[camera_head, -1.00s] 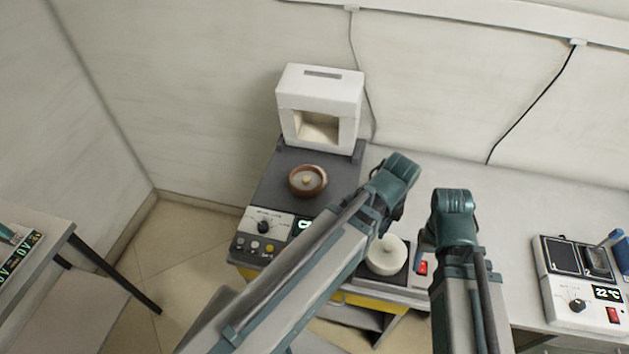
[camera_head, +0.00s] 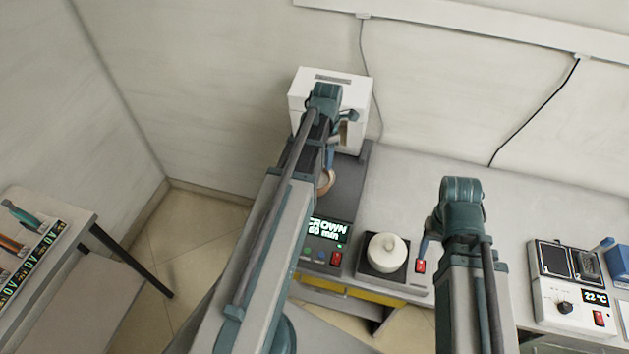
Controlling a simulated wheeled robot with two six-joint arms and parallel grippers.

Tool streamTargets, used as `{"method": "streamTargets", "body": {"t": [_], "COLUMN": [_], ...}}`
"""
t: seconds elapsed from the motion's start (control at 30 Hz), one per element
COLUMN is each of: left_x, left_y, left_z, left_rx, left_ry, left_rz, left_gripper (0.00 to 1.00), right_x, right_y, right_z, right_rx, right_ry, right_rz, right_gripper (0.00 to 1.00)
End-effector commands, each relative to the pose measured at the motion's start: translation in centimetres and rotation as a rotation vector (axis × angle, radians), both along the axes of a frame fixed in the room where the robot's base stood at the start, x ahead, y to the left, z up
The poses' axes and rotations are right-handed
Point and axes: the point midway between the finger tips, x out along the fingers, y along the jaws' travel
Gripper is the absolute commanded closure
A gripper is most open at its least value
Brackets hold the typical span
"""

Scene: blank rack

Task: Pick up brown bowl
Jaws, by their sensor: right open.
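The brown bowl (camera_head: 327,181) sits on the dark plate of the furnace unit, mostly hidden behind my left arm; only its right part shows. My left gripper (camera_head: 330,158) hangs downward just above and behind the bowl, in front of the white furnace. Its fingers are largely covered by the arm, so I cannot tell whether they are open or touch the bowl. My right gripper (camera_head: 426,240) is open, pointing down beside the hot plate, away from the bowl.
The white furnace (camera_head: 355,97) stands behind the bowl. A device reading 22 °C (camera_head: 572,302) is at far right. A side table (camera_head: 75,215) holds tools at left.

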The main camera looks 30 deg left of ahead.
Motion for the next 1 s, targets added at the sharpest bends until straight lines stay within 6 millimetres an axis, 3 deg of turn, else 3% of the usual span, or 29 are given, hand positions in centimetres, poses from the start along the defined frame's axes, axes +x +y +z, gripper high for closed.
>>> {"method": "streamTargets", "body": {"t": [0.27, 0.8, 1.0], "left_x": [0.0, 0.0, 0.0], "left_y": [0.0, 0.0, 0.0], "left_z": [-1.3, -8.4, -8.7], "left_rx": [0.000, 0.000, 0.000], "left_ry": [0.000, 0.000, 0.000], "left_rz": [-0.002, -0.004, -0.004], "left_gripper": [0.60, 0.60, 0.60], "right_x": [0.0, 0.0, 0.0], "right_y": [0.0, 0.0, 0.0], "right_z": [-1.3, -8.4, -8.7], "right_rx": [0.000, -0.001, -0.001], "right_ry": [0.000, 0.000, 0.000], "right_rz": [0.001, 0.001, 0.001], "right_gripper": [0.42, 0.42, 0.42]}}
